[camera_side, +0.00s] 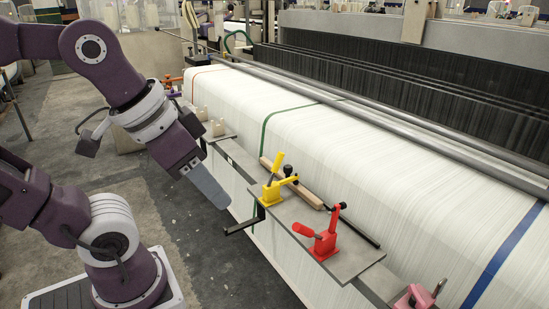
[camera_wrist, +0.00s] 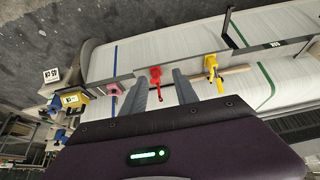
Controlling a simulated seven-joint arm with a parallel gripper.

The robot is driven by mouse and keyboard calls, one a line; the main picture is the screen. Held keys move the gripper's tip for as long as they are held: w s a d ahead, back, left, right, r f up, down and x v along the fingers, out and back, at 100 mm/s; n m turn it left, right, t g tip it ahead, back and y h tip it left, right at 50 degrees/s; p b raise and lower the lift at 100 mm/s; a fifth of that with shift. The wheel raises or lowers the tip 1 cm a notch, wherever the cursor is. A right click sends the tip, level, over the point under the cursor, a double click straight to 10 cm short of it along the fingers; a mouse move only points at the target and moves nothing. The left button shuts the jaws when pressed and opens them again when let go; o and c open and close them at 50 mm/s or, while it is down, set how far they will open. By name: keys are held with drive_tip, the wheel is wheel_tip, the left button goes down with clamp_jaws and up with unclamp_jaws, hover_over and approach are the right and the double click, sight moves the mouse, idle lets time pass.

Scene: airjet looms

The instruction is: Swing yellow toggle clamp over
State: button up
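The yellow toggle clamp (camera_side: 272,191) sits on a grey plate at the front of the loom in the side view. Its yellow handle stands up, slightly tilted, and its black-tipped arm points right toward a wooden bar (camera_side: 306,194). The clamp also shows in the wrist view (camera_wrist: 211,65), right of the fingers. My gripper (camera_side: 216,196) is in the air left of the clamp, apart from it, with fingers angled down. In the wrist view my gripper (camera_wrist: 160,85) has two grey fingers spread apart with nothing held; a red clamp (camera_wrist: 156,77) shows beyond, between them.
The red clamp (camera_side: 322,244) stands on the same plate (camera_side: 345,262), close in front of the yellow one. A pink clamp (camera_side: 420,297) is at the lower right. The white warp sheet (camera_side: 345,150) lies behind. A black bracket (camera_side: 243,223) juts out left. Open floor lies left.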

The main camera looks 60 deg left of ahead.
drive_tip(key=w+a+r+g, duration=0.2)
drive_tip(key=w+a+r, duration=0.2)
drive_tip(key=w, duration=0.5)
drive_tip(key=g, duration=0.3)
hover_over(275, 169)
drive_tip(key=w, duration=0.2)
wheel_tip(275, 169, down, 4)
drive_tip(key=shift+a+f, duration=0.1)
drive_tip(key=shift+a, duration=0.05)
drive_tip(key=shift+w+a+f, duration=0.1)
drive_tip(key=shift+a+f, duration=0.1)
drive_tip(key=shift+a, duration=0.05)
drive_tip(key=shift+f, duration=4.3)
clamp_jaws()
